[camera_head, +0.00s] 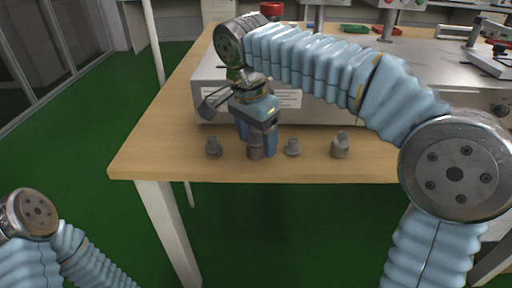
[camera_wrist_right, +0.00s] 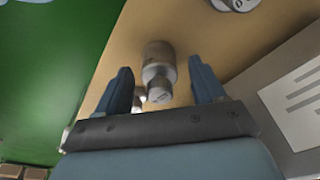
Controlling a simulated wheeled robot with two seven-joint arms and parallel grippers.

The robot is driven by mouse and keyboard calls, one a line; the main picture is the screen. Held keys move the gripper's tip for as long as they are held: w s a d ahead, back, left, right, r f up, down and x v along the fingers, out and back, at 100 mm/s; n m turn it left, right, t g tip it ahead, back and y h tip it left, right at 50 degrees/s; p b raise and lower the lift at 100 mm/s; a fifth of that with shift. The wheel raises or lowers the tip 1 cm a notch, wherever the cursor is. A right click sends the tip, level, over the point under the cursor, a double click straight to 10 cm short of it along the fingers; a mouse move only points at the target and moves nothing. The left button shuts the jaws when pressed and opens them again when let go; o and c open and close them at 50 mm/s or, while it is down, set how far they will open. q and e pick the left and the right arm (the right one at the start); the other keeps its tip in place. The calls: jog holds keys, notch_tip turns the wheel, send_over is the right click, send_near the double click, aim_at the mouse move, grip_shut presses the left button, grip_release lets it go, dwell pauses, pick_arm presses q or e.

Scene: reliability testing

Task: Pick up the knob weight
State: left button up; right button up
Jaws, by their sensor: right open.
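Several grey metal knob weights stand in a row near the front edge of the wooden table: one at the left (camera_head: 213,148), one under my right gripper (camera_head: 255,149), one just right of it (camera_head: 291,147) and a larger one farther right (camera_head: 340,146). My right gripper points down, open, with its fingers on either side of the second weight. In the right wrist view, that weight (camera_wrist_right: 158,68) shows between the two fingers, with visible gaps on both sides. Another weight is partly hidden behind the left finger there. My left gripper is out of view.
A grey metal-sided machine (camera_head: 320,105) stands on the table (camera_head: 150,150) close behind the weights. The table's front edge is just ahead of them, with green floor (camera_head: 100,120) below. A red object (camera_head: 271,9) and other equipment stand farther back.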

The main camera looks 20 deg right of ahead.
grip_shut()
dwell(0.4)
jog(key=shift+r, duration=0.1)
jog(key=shift+r, duration=0.3)
notch_tip(320, 180, up, 3)
jog(key=shift+p, duration=0.55)
jog(key=s+d+r, duration=0.8)
jog(key=s+r, duration=0.1)
jog(key=s, duration=0.2)
jog(key=shift+s, duration=0.35)
jog(key=shift+r, duration=0.1)
